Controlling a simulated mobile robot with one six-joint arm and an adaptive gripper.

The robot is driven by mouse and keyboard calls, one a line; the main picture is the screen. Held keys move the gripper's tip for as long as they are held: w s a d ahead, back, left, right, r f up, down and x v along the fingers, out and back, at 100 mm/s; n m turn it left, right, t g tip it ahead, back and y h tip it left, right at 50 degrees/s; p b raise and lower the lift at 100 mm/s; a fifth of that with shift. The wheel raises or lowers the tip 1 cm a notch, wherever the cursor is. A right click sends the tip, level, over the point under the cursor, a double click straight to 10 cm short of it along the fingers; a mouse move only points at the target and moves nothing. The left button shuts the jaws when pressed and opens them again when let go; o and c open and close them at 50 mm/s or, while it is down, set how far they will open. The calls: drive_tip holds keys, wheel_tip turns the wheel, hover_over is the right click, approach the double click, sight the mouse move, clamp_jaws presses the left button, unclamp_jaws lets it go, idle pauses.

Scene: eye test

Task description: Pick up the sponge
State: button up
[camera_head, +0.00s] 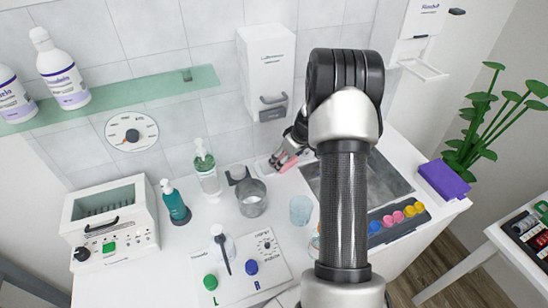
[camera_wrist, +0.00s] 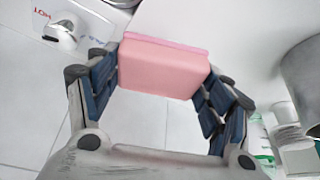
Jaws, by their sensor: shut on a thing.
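The sponge (camera_wrist: 162,68) is a pink block with a thin darker pink layer on its upper edge in the wrist view. My gripper (camera_wrist: 160,80) has its blue-padded fingers on the left and right ends of the sponge and is shut on it. In the head view a bit of the pink sponge (camera_head: 284,160) shows at my gripper, by the back wall and left of the sink. My arm hides part of that area, and I cannot tell the gap between the sponge and the counter.
A metal cup (camera_head: 252,198) and a clear glass (camera_head: 300,209) stand on the counter in front of my gripper. A soap bottle (camera_head: 207,172) stands left. The sink (camera_head: 385,182) is right. A white dispenser (camera_head: 267,65) hangs above. A chrome fitting (camera_wrist: 62,30) is near in the wrist view.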

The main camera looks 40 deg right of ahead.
drive_tip(key=s+d, duration=0.8)
drive_tip(key=d, duration=0.2)
drive_tip(key=shift+s+p, duration=0.15)
drive_tip(key=shift+p, duration=0.15)
